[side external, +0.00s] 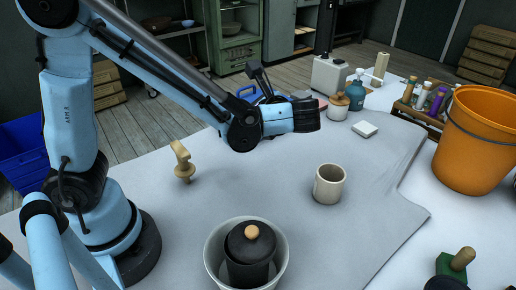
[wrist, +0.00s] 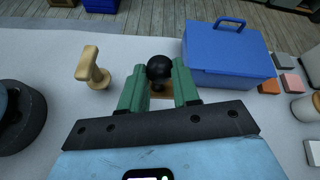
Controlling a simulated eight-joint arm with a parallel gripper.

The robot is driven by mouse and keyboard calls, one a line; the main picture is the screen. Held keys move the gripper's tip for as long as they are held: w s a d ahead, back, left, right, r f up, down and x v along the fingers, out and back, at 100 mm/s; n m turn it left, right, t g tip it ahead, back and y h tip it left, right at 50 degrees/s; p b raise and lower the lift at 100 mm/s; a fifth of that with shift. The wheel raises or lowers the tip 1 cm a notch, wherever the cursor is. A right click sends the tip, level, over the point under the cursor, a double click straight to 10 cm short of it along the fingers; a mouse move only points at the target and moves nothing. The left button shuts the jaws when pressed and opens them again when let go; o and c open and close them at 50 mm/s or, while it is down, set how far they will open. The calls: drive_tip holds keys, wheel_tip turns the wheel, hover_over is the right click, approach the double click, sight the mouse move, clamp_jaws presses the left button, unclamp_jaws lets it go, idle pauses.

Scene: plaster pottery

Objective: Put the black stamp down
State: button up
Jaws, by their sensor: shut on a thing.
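The black stamp (wrist: 159,68) has a round black knob and a light brown base. In the wrist view it sits between the two green fingers of my gripper (wrist: 158,88), which are shut on it. In the side external view my wrist reaches over the far part of the table and hides the stamp and fingers. I cannot tell whether the stamp's base touches the table.
A wooden stamp (wrist: 92,68) stands left of my gripper and a blue toolbox (wrist: 230,52) close on its right. A beige cup (side external: 329,184), a white bowl (side external: 214,254) holding a black pot, and an orange bucket (side external: 475,140) stand apart. The grey cloth (side external: 370,215) has free room.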

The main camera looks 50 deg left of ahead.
drive_tip(key=w+d+m+t+h, duration=0.1)
drive_tip(key=w+d+m+t, duration=0.15)
drive_tip(key=d, duration=0.35)
drive_tip(key=w+d+m+t, duration=0.2)
drive_tip(key=d+t, duration=0.1)
drive_tip(key=d, duration=0.3)
drive_tip(key=shift+w+a+f, duration=1.05)
drive_tip(key=shift+a+f, duration=0.4)
drive_tip(key=shift+f, duration=0.35)
drive_tip(key=shift+w+a+f, duration=1.1)
drive_tip(key=shift+a+f, duration=0.4)
drive_tip(key=shift+f, duration=0.3)
drive_tip(key=shift+w+a+f, duration=1.05)
drive_tip(key=shift+a+f, duration=0.4)
drive_tip(key=shift+f, duration=0.35)
drive_tip(key=shift+f, duration=0.1)
drive_tip(key=o, duration=1)
drive_tip(key=shift+o, duration=0.2)
